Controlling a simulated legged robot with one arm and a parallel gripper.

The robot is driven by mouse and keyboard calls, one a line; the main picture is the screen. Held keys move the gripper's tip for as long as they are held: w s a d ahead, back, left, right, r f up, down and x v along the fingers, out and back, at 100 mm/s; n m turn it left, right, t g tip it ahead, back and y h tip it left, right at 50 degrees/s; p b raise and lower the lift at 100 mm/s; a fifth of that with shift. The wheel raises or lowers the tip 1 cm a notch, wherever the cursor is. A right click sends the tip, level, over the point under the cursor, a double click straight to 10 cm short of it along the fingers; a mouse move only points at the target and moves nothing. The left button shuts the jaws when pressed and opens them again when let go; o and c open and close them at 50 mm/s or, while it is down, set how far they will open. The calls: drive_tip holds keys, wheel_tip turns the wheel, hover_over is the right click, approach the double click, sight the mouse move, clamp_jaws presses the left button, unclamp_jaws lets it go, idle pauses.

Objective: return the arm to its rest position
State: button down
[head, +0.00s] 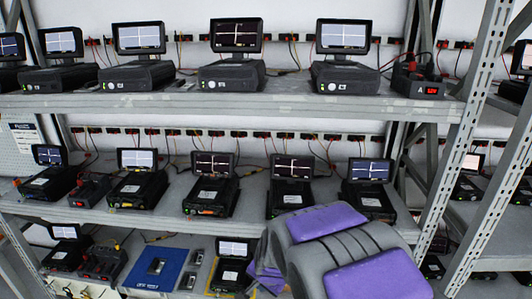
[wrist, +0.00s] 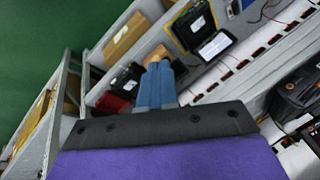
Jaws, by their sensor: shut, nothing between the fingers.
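My gripper (wrist: 160,66) shows in the wrist view as two blue fingers pressed together, shut and empty. Beyond its tips are a rack shelf and several devices, and I see no contact with them. In the head view my arm (head: 345,240), grey with purple pads, is at the lower right in front of the lower shelves. It hides part of those shelves, and the fingers cannot be made out there.
A metal rack holds several black test units with small screens on its upper shelf (head: 250,104) and middle shelf (head: 150,219). A slotted upright (head: 461,150) stands right of my arm. The wrist view shows a brown box (wrist: 126,37) and green floor (wrist: 40,50) at left.

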drive_tip(key=s+d+r+n+g, duration=0.2)
drive_tip(key=s+d, duration=0.3)
drive_tip(key=s, duration=0.6)
drive_tip(key=s+d+r+n+g+h, duration=0.1)
drive_tip(key=s+d+r, duration=0.3)
drive_tip(key=s, duration=0.7)
drive_tip(key=s+d+r+n+g, duration=0.3)
drive_tip(key=s+d, duration=0.3)
drive_tip(key=s, duration=0.5)
drive_tip(key=shift+r+n+h, duration=0.3)
drive_tip(key=shift+r+h, duration=0.1)
